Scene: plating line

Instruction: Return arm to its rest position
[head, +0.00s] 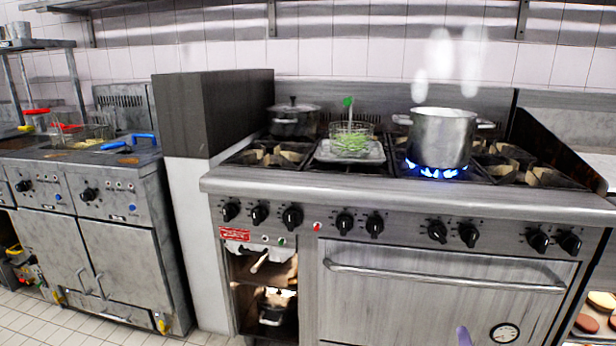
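Neither of my grippers shows clearly in the head view. A small lavender tip (463,336) pokes up at the bottom edge, in front of the oven door; I cannot tell whether it is part of my arm. A wire basket (350,138) with green food in it and a green-tipped upright handle sits on a metal tray (350,154) on the stove (400,200). A large steel pot (442,138) stands upright to its right over a blue flame (436,172), with steam rising.
A lidded dark pot (294,120) stands at the stove's back left. A dark partition (205,110) separates the stove from a fryer (125,225) with red- and blue-handled baskets. The oven door handle (440,278) juts forward. Patties (588,322) lie on a shelf at lower right.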

